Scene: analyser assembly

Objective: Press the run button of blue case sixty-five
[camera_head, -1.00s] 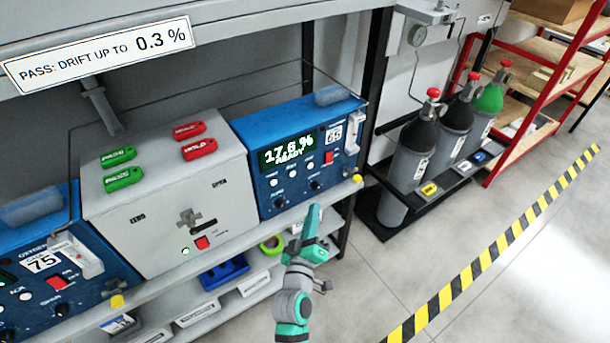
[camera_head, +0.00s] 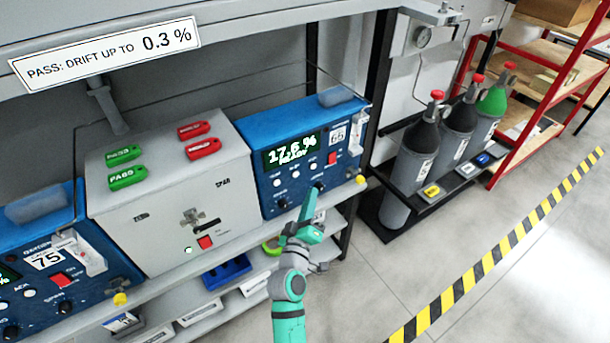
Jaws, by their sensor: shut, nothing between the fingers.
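The blue case sixty-five (camera_head: 326,113) stands at the right end of the shelf, with a white label reading 65 (camera_head: 338,134). Its lit display (camera_head: 292,151) reads about 17.6 % above a smaller line of text that I cannot read clearly. Below the display are several white round buttons, black knobs and a red switch (camera_head: 332,158). The lettering beside the buttons is too small to read. My gripper (camera_head: 313,192) is shut and empty, its tip in front of the lower right part of the case's front. It covers part of the lower panel; whether it touches is unclear.
A grey box (camera_head: 160,235) with green and red tags on top stands left of the case. Blue case seventy-five (camera_head: 105,262) is at far left. Gas cylinders (camera_head: 415,160) stand to the right. A lower shelf holds a blue tray (camera_head: 227,272).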

